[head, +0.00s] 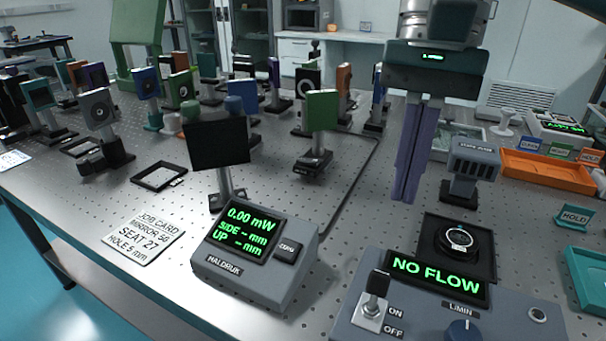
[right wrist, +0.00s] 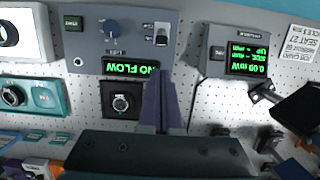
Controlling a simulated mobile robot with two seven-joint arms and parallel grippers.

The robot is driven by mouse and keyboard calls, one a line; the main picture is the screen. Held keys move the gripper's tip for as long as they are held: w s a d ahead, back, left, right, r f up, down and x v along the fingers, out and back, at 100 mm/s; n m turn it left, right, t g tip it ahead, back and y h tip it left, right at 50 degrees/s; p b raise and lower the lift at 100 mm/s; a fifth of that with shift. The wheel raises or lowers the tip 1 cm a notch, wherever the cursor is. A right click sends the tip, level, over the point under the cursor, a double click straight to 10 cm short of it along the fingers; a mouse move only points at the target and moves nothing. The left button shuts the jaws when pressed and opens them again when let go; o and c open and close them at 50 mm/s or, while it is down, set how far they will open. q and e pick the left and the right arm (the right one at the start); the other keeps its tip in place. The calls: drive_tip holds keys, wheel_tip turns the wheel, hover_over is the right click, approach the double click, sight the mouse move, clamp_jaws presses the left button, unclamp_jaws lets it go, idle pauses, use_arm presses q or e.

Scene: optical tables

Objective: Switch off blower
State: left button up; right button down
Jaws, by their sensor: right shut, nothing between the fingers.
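The blower control box (head: 420,318) is a grey unit at the front right of the table. Its green display (head: 437,278) reads NO FLOW. Its toggle switch (head: 376,290) has a black lever that appears to lean towards the ON label, away from OFF. The switch also shows in the right wrist view (right wrist: 162,36), beyond the fingertips. A finned grey blower head (head: 472,165) stands behind the box. My right gripper (head: 404,198), with purple fingers, is shut and empty above the table, behind and above the switch. My left gripper is not in view.
A power meter box (head: 255,260) reading 0.00 mW stands left of the control box. A round black device (head: 457,240) sits behind the display. An orange tray (head: 548,170) and a teal HOLD sign (head: 575,217) are at the right. Several optic mounts fill the back left.

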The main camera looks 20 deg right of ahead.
sight(378, 284)
drive_tip(key=f, duration=0.3)
drive_tip(key=a+f+b, duration=0.1)
drive_tip(key=f, duration=0.2)
drive_tip(key=s+f, duration=0.1)
drive_tip(key=f, duration=0.2)
drive_tip(key=shift+s+a+f, duration=0.1)
drive_tip(key=shift+a+f, duration=0.05)
drive_tip(key=shift+f, duration=0.1)
